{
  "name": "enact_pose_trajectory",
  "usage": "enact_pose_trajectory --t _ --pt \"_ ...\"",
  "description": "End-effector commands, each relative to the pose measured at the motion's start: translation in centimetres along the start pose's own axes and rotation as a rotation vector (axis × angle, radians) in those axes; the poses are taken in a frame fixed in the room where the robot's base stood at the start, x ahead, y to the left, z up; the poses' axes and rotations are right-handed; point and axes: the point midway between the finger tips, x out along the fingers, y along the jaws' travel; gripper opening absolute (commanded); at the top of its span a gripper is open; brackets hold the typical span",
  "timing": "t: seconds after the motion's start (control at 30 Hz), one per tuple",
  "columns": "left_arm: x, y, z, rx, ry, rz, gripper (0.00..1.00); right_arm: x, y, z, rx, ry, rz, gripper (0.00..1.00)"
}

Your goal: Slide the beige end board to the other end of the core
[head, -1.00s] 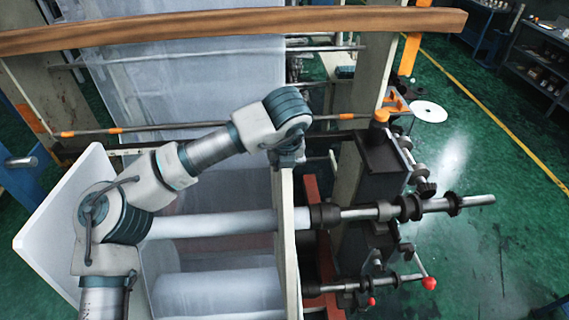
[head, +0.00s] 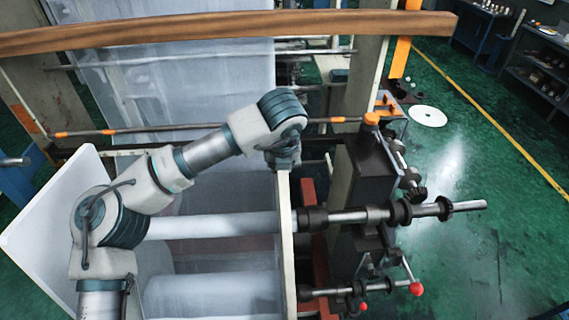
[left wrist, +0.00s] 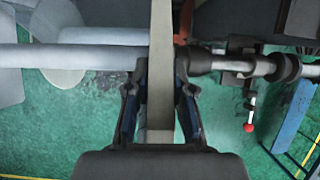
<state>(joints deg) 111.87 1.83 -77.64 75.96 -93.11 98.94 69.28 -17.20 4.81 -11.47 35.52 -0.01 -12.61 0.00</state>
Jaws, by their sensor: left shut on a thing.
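The beige end board (head: 286,235) stands upright, seen nearly edge-on, near the right end of the white core (head: 215,225), close to the dark collar (head: 316,217). My left gripper (head: 284,161) is shut on its top edge from above. In the left wrist view, the board (left wrist: 160,45) runs as a narrow strip between the fingers of my gripper (left wrist: 161,85), and the core (left wrist: 85,56) meets it from the left. A large pale board (head: 45,225) stands at the core's left end, partly behind my arm. My right gripper is not in view.
A metal shaft with dark rings (head: 440,208) sticks out to the right. A red-knobbed lever (head: 415,288) is below it. A wooden beam (head: 230,27) crosses the back. A lower white roll (head: 215,292) lies under the core.

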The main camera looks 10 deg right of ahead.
Motion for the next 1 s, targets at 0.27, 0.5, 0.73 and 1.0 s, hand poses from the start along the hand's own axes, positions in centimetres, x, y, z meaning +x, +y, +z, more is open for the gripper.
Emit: enact_pose_trajectory --t 0.27,0.5,0.73,1.0 --pt "0.5 -1.3 -0.2 0.005 0.008 0.013 0.00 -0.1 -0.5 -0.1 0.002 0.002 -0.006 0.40" --pt "0.5 -1.8 -0.2 0.006 0.008 0.012 0.00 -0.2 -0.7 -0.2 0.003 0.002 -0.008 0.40" --pt "0.5 -2.4 -0.2 0.004 0.008 0.010 0.00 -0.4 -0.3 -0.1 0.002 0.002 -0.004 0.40" --pt "0.4 -2.3 -0.2 0.004 0.006 0.010 0.52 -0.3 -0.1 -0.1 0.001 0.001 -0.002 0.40"
